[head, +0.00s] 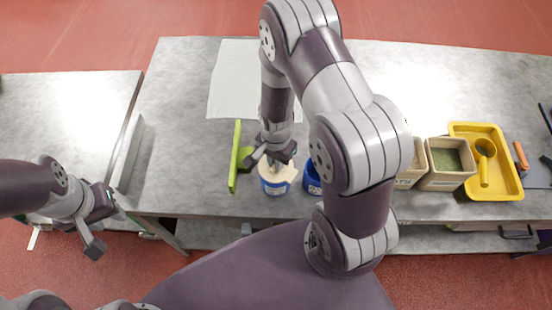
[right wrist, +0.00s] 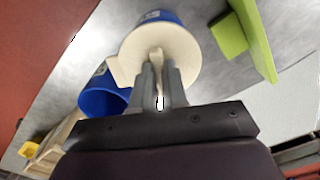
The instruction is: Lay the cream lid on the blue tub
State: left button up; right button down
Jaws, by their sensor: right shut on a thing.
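The cream lid (head: 284,172) is over the top of a blue tub (head: 275,189) with a white label, near the table's front edge. In the right wrist view the lid (right wrist: 185,50) looks round, with a side tab and a raised grip, and blue tub wall (right wrist: 172,17) shows past its rim. I cannot tell whether the lid is fully seated. My right gripper (head: 272,161) is shut on the lid's raised grip; its fingers also show in the right wrist view (right wrist: 160,85). My left gripper (head: 103,230) is open and empty, away to the left of the table.
A second blue tub (head: 312,181), open in the right wrist view (right wrist: 100,100), stands beside the first. A green upright piece (head: 235,157) is close on the left. Beige bins (head: 446,180) and a yellow tray (head: 511,180) stand right. A white sheet (head: 232,80) lies behind.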

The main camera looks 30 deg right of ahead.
jog(key=shift+f, duration=0.15)
jog(key=c, duration=0.7)
grip_release()
notch_tip(320, 180, up, 7)
jog(key=p, duration=0.6)
